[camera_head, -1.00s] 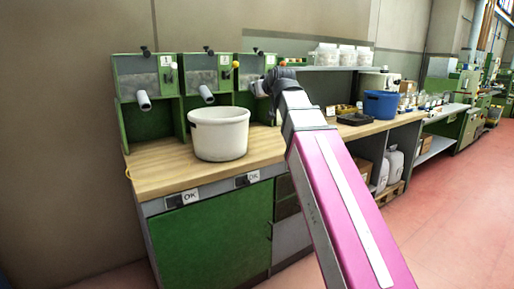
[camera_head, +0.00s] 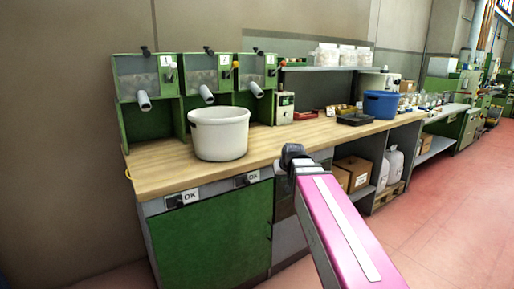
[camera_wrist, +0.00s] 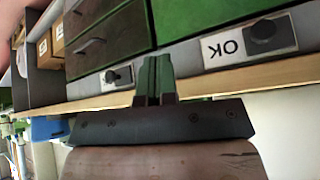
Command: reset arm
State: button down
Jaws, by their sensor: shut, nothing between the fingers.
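My gripper (camera_wrist: 154,62) shows in the wrist view with its two narrow fingers together, shut and empty. Behind the fingers are the workbench front and its wooden edge, which appear upside down. In the head view my pink and grey arm reaches up from the bottom right and ends at a dark joint just in front of the workbench (camera_head: 165,178) edge. The gripper itself cannot be made out there.
A white tub (camera_head: 219,135) stands on the bench below green dispensers (camera_head: 145,80). A blue tub (camera_head: 381,104) and a dark tray (camera_head: 355,119) stand farther right. Red floor (camera_head: 450,200) is clear at right.

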jog(key=s+d+f+g, duration=0.2)
jog(key=s+f, duration=0.3)
jog(key=f, duration=0.3)
jog(key=s+d+f+m+g+h, duration=0.1)
jog(key=s+d+f+g, duration=0.1)
jog(key=s+f, duration=0.3)
jog(key=s+d+f+m+g, duration=0.1)
jog(key=s+d+f, duration=0.3)
jog(key=f, duration=0.9)
jog(key=shift+s+d+g+h, duration=0.35)
jog(key=shift+s+g, duration=0.45)
jog(key=shift+s, duration=0.3)
